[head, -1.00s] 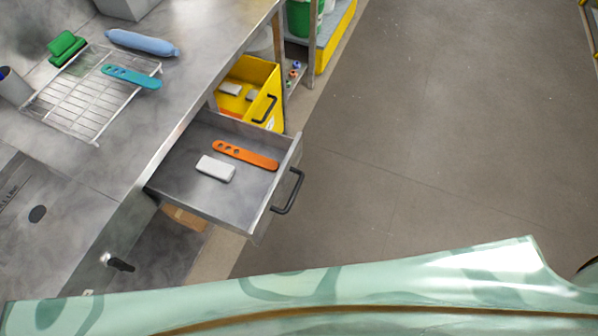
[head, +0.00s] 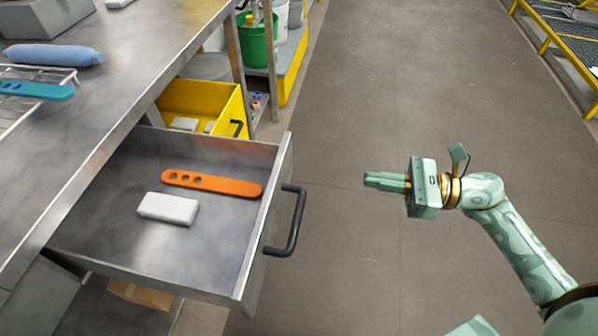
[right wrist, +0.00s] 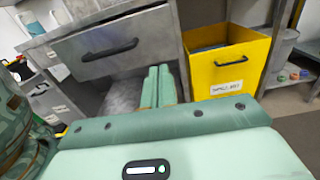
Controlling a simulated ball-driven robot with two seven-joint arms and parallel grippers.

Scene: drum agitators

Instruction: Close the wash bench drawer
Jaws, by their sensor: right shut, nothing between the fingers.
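The wash bench drawer (head: 262,225) is pulled well out from the steel bench in the head view. A black bar handle (head: 291,222) is on its front. An orange strip with holes (head: 212,184) and a white block (head: 168,208) lie inside. The drawer front (right wrist: 120,50) also shows in the right wrist view, with its handle (right wrist: 110,49). My right gripper (head: 368,180) is shut and empty, to the right of the handle and apart from it, pointing left toward the drawer. Its fingers (right wrist: 158,87) show below the drawer front in the wrist view. My left gripper is not in view.
A yellow bin (head: 205,105) stands behind the drawer; it also shows in the right wrist view (right wrist: 226,62). The floor (head: 370,90) right of the drawer is clear.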

